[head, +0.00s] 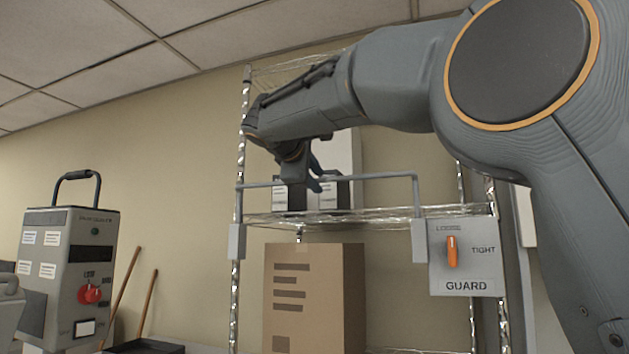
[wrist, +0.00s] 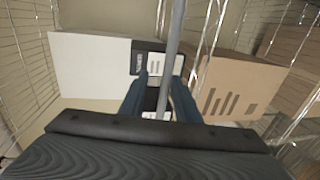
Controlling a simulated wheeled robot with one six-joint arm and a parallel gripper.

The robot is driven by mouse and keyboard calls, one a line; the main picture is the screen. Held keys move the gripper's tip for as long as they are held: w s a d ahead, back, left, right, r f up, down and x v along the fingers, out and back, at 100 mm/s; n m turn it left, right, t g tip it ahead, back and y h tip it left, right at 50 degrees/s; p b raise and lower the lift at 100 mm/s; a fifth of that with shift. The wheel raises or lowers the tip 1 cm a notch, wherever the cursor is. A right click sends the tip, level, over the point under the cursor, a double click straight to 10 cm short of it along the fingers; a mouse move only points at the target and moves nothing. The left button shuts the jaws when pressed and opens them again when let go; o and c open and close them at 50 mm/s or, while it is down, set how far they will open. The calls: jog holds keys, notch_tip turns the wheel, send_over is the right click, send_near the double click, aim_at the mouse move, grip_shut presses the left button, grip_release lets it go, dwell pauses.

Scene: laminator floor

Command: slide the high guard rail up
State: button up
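The guard rail (head: 385,178) is a thin grey bar across the front of a wire rack, bent down at each end into a grey bracket. In the wrist view the rail (wrist: 173,40) runs between my fingers, closer to the right one. My gripper (head: 317,180) is at the rail's middle, pointing down. Its blue-grey fingers (wrist: 160,80) stand apart, with gaps showing beside the bar. The GUARD panel (head: 463,285) on the right post has an orange knob (head: 452,252) standing upright, towards LOOSE and away from TIGHT.
Small black-and-white boxes (head: 290,195) stand on the wire shelf (head: 390,212) behind the rail. A brown carton (head: 315,290) is below the shelf. A grey machine (head: 85,260) with a red knob stands at left.

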jog(key=shift+f, duration=0.15)
jog(key=shift+s+a, duration=0.15)
jog(key=shift+s, duration=0.05)
jog(key=b+v, duration=0.3)
jog(key=v, duration=0.4)
